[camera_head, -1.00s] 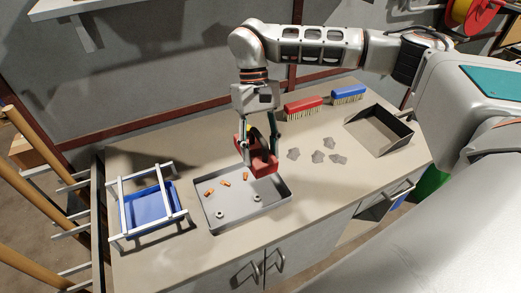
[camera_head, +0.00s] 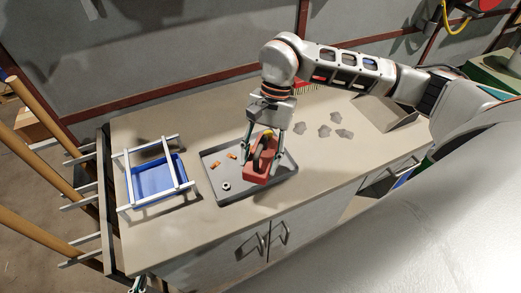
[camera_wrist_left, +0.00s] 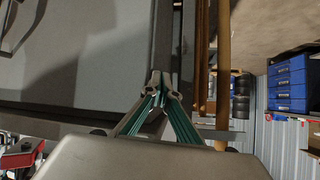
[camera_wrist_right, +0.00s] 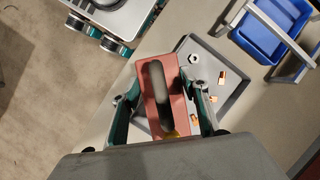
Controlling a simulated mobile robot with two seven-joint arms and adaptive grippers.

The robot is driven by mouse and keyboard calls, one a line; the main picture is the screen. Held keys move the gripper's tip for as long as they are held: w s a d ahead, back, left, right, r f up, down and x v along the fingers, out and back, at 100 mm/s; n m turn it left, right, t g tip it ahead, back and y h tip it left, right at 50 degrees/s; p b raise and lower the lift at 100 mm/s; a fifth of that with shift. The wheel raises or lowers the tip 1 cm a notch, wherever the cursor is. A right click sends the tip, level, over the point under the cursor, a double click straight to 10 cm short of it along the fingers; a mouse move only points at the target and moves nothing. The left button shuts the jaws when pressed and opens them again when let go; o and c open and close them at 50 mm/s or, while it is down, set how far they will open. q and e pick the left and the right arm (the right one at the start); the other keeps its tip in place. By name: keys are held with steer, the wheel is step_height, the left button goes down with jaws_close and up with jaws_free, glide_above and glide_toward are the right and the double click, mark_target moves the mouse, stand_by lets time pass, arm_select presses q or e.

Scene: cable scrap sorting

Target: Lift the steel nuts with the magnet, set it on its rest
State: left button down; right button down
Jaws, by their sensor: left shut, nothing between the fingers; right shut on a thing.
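My right gripper (camera_head: 263,156) is shut on the red magnet (camera_head: 257,174), which also shows in the right wrist view (camera_wrist_right: 163,88). The magnet is over the right part of the grey tray (camera_head: 221,202); I cannot tell whether it touches the floor. One steel nut (camera_head: 226,186) lies in the tray left of the magnet, also in the right wrist view (camera_wrist_right: 193,58). The other nut is hidden. Copper pieces (camera_head: 216,165) lie behind it. The white rail frame (camera_head: 127,178) stands over a blue bin (camera_head: 154,180). My left gripper (camera_wrist_left: 164,84) is shut and empty, low at the bench's front.
Several grey scraps (camera_head: 324,131) lie on the bench right of the tray. Brushes at the back are partly hidden by my right arm. Bench space between the white frame and tray is clear.

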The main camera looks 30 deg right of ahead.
steer(key=shift+s+a+f+m, duration=0.1)
steer(key=shift+s+f+m, duration=0.05)
steer(key=shift+m, duration=0.45)
steer(key=shift+f, duration=0.3)
steer(key=shift+f+b, duration=1.4)
steer(key=shift+f, duration=0.4)
steer(key=shift+s+f, duration=0.1)
steer(key=shift+s+f, duration=0.1)
steer(key=shift+f, duration=0.15)
steer(key=shift+r, duration=0.15)
steer(key=shift+r+p, duration=0.3)
steer(key=shift+r, duration=0.2)
steer(key=shift+w+r+p, duration=0.2)
steer(key=shift+r+p, duration=0.55)
steer(key=shift+r, duration=0.9)
